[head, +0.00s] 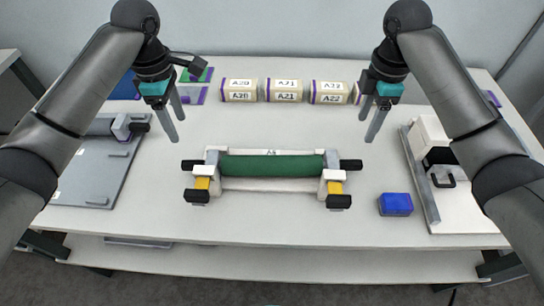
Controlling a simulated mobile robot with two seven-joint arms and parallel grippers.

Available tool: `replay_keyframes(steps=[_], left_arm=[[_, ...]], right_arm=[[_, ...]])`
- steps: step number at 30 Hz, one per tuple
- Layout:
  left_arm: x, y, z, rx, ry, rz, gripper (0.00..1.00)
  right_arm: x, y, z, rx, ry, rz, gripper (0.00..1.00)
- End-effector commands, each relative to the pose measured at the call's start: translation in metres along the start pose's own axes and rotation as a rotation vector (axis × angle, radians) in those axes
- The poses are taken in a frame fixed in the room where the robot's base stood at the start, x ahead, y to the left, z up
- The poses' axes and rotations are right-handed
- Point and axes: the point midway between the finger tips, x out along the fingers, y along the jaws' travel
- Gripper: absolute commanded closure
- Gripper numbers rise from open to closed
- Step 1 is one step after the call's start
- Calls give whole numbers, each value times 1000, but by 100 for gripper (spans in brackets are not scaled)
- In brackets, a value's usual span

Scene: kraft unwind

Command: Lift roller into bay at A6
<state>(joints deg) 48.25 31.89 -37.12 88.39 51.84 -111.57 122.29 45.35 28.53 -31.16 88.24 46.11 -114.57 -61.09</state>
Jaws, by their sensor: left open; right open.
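A green roller (272,166) lies level across the middle of a white stand marked A6 or similar; the label (272,153) is too small to read surely. Its ends meet the stand's left bracket (211,172) and right bracket (333,176). Black knobs stick out at both sides and at the front of the brackets. My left gripper (177,130) is open and empty, above the table behind and left of the stand. My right gripper (373,130) is open and empty, behind and right of the stand. Both are apart from the roller.
Several cream labelled blocks (285,91) stand in a row at the back. A blue block (395,204) lies right of the stand. A grey board (92,172) is at left, and a white unit with a black handle (443,180) at right. The table front (270,225) is clear.

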Motion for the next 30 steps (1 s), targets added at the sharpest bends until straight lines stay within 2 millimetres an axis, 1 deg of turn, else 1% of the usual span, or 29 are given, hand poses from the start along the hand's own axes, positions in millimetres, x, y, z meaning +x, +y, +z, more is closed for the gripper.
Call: replay_keyframes(steps=[8,11,14,16,24,30], left_arm=[[4,0,-1,-1,0,1,35],[10,0,-1,-1,1,0,35],[21,0,-2,-2,1,-1,35],[30,0,-2,-2,2,-2,35],[85,0,-2,-3,1,-3,35],[122,0,-2,-3,2,-2,35]], right_arm=[[4,0,-1,-2,1,0,35],[10,0,-2,-1,3,1,35],[21,0,-2,-1,4,-2,35],[30,-2,-1,1,4,-7,35],[86,-2,0,1,-1,-6,35],[122,-1,0,0,0,-6,35]])
